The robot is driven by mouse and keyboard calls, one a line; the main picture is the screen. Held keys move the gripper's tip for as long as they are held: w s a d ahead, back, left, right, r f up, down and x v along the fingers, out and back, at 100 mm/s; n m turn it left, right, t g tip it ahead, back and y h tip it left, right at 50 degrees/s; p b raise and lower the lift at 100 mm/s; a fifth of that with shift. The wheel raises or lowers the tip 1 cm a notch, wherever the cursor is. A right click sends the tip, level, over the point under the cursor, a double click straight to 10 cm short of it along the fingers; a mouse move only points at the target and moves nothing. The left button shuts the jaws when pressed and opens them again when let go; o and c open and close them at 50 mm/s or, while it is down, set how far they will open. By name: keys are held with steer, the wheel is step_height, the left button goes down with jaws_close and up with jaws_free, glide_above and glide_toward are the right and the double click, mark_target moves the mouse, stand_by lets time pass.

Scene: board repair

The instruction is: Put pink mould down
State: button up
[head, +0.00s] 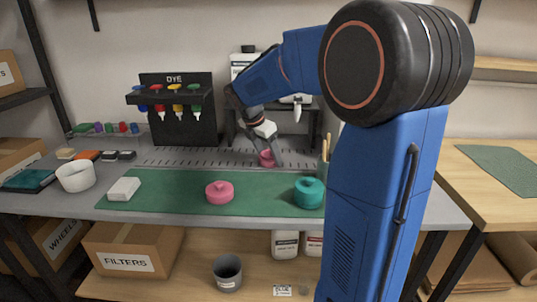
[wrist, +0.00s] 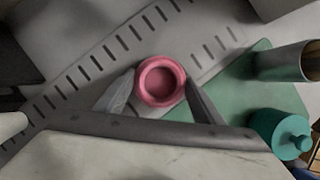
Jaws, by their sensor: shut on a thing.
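The pink mould (head: 266,157) is a small round cup with an open top. My gripper (head: 265,154) is shut on it, above or at the slotted grey strip behind the green mat; I cannot tell whether its base touches. In the wrist view the mould (wrist: 161,82) sits between the two fingers of my gripper (wrist: 160,92), its hollow facing the camera and looking empty. A pink round piece with a knob (head: 219,192), like a lid, lies on the green mat (head: 165,190).
A teal knobbed pot (head: 308,193) stands at the mat's right, near a cup of sticks (head: 324,170). A white block (head: 124,189) lies at the mat's left, beside a white bowl (head: 75,177). A dye rack (head: 175,105) stands behind. The mat between the pieces is clear.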

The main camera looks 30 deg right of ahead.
steer(key=o, duration=1.2)
steer(key=shift+c, duration=0.2)
steer(key=shift+r, duration=0.1)
steer(key=v, duration=1.2)
steer(key=shift+a, duration=0.1)
